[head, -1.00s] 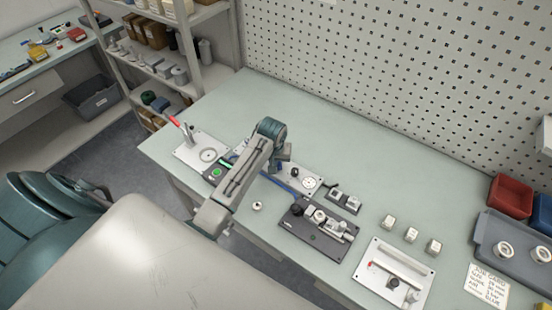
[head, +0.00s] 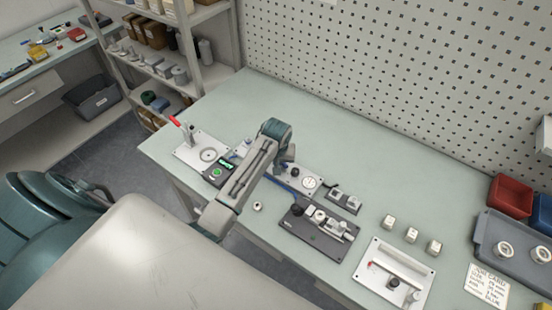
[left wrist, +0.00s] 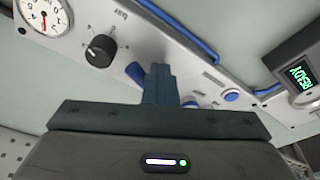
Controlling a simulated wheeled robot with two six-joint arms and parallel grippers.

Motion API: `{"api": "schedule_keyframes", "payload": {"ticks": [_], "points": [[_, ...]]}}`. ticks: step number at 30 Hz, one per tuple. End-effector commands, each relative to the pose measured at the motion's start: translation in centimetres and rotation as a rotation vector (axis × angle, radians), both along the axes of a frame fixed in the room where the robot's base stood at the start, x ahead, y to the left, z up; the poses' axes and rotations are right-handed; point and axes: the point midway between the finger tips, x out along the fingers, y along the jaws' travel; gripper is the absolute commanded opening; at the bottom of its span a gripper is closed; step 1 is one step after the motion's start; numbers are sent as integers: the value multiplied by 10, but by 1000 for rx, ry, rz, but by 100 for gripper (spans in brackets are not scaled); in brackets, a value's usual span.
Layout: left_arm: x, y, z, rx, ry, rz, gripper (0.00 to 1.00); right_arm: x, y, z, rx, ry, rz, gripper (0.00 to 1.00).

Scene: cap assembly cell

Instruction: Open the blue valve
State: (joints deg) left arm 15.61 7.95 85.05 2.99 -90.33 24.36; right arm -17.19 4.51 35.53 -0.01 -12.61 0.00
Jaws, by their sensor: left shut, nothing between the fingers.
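The pale panel with the pressure gauge (head: 309,183) lies on the bench, partly covered by my left arm. In the left wrist view it carries a white gauge (left wrist: 42,14), a black knob (left wrist: 100,50) and a blue tube (left wrist: 188,36). A blue part (left wrist: 134,72), possibly the valve handle, shows just left of my fingers and is partly hidden. Smaller blue round parts (left wrist: 231,97) sit to the right. My left gripper (left wrist: 159,72) is shut and empty, over the panel close to the blue part; contact cannot be told. My right gripper is not in view.
A black box with a green display (head: 222,167) and a plate with a red-handled lever (head: 190,135) stand left of the arm. A dark fixture (head: 316,232), small blocks (head: 411,235) and a grey tray (head: 515,245) lie right. The bench's back is clear.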

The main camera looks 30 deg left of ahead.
Motion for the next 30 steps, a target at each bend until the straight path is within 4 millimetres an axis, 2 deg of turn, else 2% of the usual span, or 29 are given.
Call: {"api": "schedule_keyframes", "payload": {"ticks": [30], "points": [[8, -18, 1, -1, -2, 0, 0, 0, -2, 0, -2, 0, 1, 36]]}}
